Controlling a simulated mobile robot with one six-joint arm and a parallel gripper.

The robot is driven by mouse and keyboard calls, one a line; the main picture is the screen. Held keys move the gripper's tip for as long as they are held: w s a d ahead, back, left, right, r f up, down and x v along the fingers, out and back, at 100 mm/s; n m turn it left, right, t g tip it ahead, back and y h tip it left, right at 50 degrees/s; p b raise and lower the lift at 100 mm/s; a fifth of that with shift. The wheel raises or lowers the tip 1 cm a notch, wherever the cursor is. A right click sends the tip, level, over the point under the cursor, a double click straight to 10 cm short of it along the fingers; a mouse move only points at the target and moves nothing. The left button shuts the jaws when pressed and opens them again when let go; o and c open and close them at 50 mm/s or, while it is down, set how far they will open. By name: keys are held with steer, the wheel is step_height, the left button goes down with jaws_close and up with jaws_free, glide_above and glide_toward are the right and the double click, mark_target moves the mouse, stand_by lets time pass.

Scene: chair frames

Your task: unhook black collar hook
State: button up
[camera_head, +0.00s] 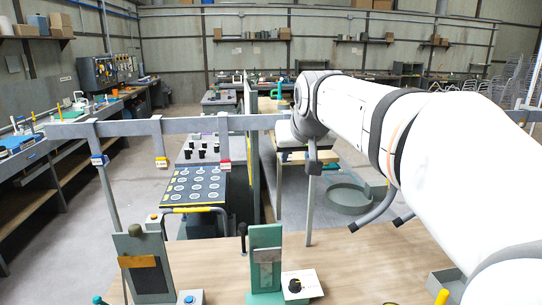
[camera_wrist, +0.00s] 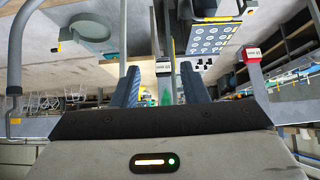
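The black collar hook hangs from a grey rail (camera_head: 190,125). Its black collar (camera_head: 313,166) shows below my wrist in the head view. In the wrist view a hook with a black collar and pale label (camera_wrist: 163,67) appears between the two blue fingers of my gripper (camera_wrist: 160,70). The fingers are apart, with visible gaps on both sides of the hook, so my gripper is open and empty. In the head view the fingers are hidden by my arm, and the hook's upper part is hard to make out.
Hooks with blue (camera_head: 98,160), yellow (camera_head: 161,162) and red (camera_head: 224,165) collars hang farther left on the rail. The red one also shows right of my fingers in the wrist view (camera_wrist: 250,54). A wooden table (camera_head: 370,262) with upright fixtures (camera_head: 145,265) stands in front.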

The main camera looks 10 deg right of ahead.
steer(key=w+f+b, duration=0.1)
steer(key=w+f, duration=0.3)
steer(key=w, duration=0.5)
steer(key=shift+w+t+b, duration=0.15)
steer(key=shift+t+b, duration=0.15)
steer(key=shift+b, duration=0.1)
steer(key=shift+w+a, duration=0.1)
steer(key=shift+w, duration=0.1)
steer(key=shift+c, duration=1.2)
steer(key=shift+s+r, duration=0.1)
steer(key=shift+s, duration=0.1)
steer(key=c, duration=0.3)
jaws_close()
